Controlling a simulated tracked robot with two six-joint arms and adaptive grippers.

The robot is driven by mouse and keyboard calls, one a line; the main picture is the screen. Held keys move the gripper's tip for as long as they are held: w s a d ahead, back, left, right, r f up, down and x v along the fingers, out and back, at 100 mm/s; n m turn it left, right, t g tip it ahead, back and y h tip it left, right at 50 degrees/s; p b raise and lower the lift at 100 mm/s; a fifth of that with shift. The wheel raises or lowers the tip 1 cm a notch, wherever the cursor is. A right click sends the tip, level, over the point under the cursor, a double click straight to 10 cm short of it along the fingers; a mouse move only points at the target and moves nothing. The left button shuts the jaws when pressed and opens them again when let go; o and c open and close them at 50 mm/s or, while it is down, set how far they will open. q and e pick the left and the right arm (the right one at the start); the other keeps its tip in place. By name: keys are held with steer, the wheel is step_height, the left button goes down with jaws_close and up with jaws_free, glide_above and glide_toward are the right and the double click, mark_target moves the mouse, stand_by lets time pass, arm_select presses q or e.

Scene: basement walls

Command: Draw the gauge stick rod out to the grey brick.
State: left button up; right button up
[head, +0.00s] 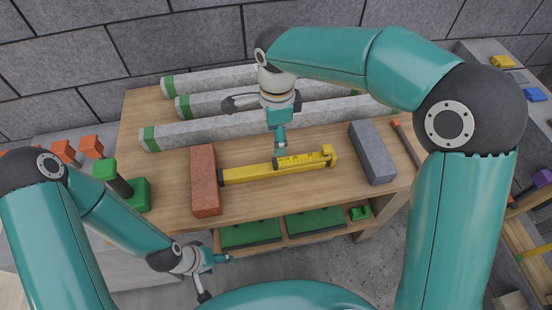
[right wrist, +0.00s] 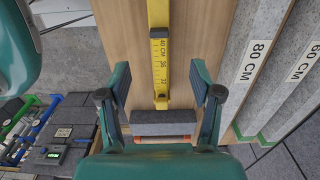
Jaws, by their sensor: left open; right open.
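The yellow gauge stick (head: 248,173) lies on the workbench between a red brick (head: 205,180) at its left end and a grey brick (head: 372,152) on the right. Its numbered rod (head: 300,160) points toward the grey brick; a small gap separates the rod's end block (head: 328,154) from the brick. In the right wrist view the rod (right wrist: 161,75) shows centimetre marks, with the grey brick (right wrist: 163,122) past its end. My right gripper (head: 280,146) is open above the stick, its fingers on either side of it. My left gripper (head: 222,259) is open and empty in front of the bench.
Several grey stone posts with green ends (head: 150,138) lie along the back of the workbench (head: 250,203). An orange-tipped bar (head: 407,143) lies right of the grey brick. Green trays (head: 250,234) sit on a shelf below. A green clamp-like object (head: 137,193) stands at the left.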

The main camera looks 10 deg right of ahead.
mark_target(277, 163)
step_height(277, 163, down, 13)
steer(key=shift+r, duration=0.15)
stand_by(0.4)
jaws_close()
jaws_free()
steer(key=shift+r, duration=0.1)
